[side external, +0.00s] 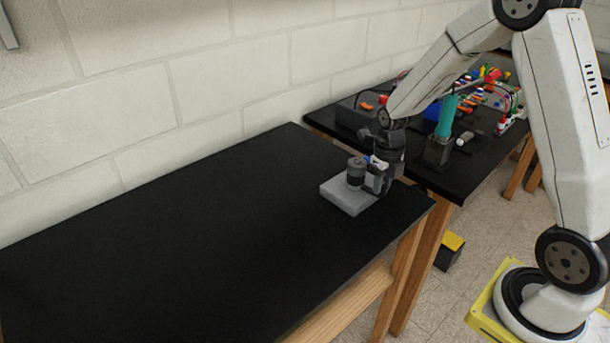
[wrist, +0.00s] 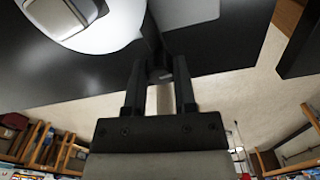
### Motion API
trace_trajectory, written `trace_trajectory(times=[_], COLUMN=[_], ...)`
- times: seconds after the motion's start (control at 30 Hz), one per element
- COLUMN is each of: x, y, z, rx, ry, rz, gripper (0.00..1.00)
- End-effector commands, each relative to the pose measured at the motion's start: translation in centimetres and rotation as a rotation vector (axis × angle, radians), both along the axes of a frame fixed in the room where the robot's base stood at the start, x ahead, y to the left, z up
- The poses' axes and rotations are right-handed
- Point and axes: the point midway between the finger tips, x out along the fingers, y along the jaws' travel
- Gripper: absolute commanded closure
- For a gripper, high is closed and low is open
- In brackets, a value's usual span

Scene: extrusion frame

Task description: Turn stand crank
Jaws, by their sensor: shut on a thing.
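The stand has a flat light-grey base (side external: 345,197) and a dark grey upright cylinder (side external: 356,172), near the right end of the black table. My gripper (side external: 376,178) is at the right side of the cylinder, low over the base. In the wrist view my gripper (wrist: 160,70) has its two dark fingers on either side of a small grey part (wrist: 160,76), which appears to be the crank's handle. A pale grey corner of the base (wrist: 188,12) shows above the fingers. Most of the crank is hidden by the fingers in the side external view.
The black table (side external: 190,240) is bare to the left of the stand. A second black table (side external: 410,172) stands behind on the right, with a green-handled tool in a dark block (side external: 439,150) and several coloured parts. A pale block wall (side external: 230,90) runs along the back.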

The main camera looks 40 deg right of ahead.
Motion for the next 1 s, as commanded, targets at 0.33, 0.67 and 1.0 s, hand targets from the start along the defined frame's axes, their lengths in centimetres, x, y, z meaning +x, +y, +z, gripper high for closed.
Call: trace_trajectory(times=[0.33,0.67,1.0], x=[0.1,0.1,0.1], y=[0.0,0.0,0.0], z=[0.2,0.1,1.1], rx=[-0.001,0.000,0.000], ry=[-0.004,-0.002,-0.003], rz=[0.000,0.001,0.001], gripper=[0.60,0.31,0.31])
